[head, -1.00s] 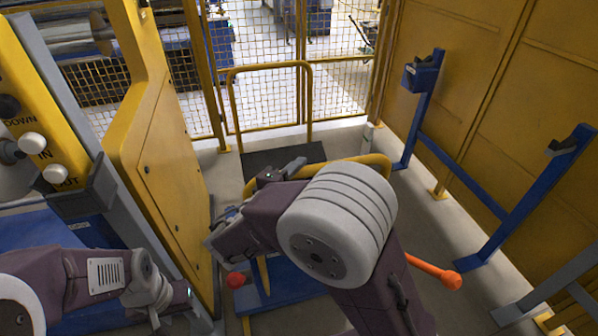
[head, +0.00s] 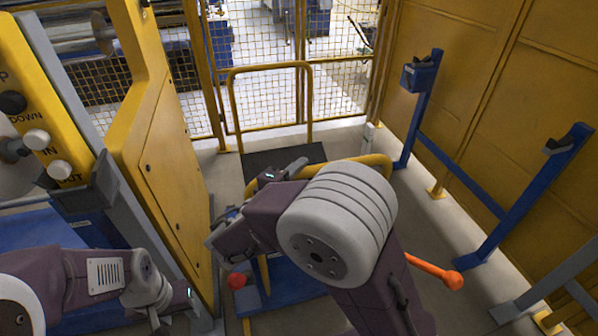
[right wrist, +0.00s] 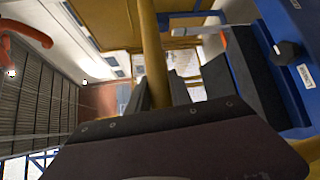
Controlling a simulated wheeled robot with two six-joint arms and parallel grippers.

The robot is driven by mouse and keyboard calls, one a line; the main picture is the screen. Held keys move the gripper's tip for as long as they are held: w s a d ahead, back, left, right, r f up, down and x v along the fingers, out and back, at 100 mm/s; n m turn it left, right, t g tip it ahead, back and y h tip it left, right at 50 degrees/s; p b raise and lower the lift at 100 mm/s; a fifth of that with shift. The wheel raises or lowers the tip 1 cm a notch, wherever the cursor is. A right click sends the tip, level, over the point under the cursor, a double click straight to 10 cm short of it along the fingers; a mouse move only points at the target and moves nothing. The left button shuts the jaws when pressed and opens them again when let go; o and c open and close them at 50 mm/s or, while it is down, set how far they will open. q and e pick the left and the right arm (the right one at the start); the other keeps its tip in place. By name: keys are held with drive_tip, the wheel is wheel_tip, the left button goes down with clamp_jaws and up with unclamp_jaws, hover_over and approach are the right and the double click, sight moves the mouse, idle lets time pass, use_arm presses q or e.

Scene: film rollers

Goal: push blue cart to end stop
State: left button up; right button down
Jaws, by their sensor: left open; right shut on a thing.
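The blue cart (head: 292,284) shows as a low blue base with a yellow tube handle (head: 376,163), largely hidden behind my right arm. My right gripper (head: 268,180) is at its handle, its fingers partly hidden in the head view. In the right wrist view, a yellow tube (right wrist: 152,60) runs between the fingers of my right gripper (right wrist: 160,92), which is shut on it. My left gripper (head: 176,306) is open at lower left, apart from the cart; its tips are hard to make out. I cannot pick out the end stop.
A yellow cabinet side (head: 165,160) and a button panel (head: 38,125) stand on the left. A blue frame with cradles (head: 462,175) stands by the yellow wall at right. A mesh fence (head: 270,100) and dark mat (head: 262,160) lie ahead. An orange bar (head: 432,269) sticks out at right.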

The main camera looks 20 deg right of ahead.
drive_tip(key=c, duration=1.2)
unclamp_jaws()
drive_tip(key=shift+a, duration=0.2)
drive_tip(key=shift+o, duration=0.2)
drive_tip(key=v, duration=0.9)
drive_tip(key=shift+p, duration=0.45)
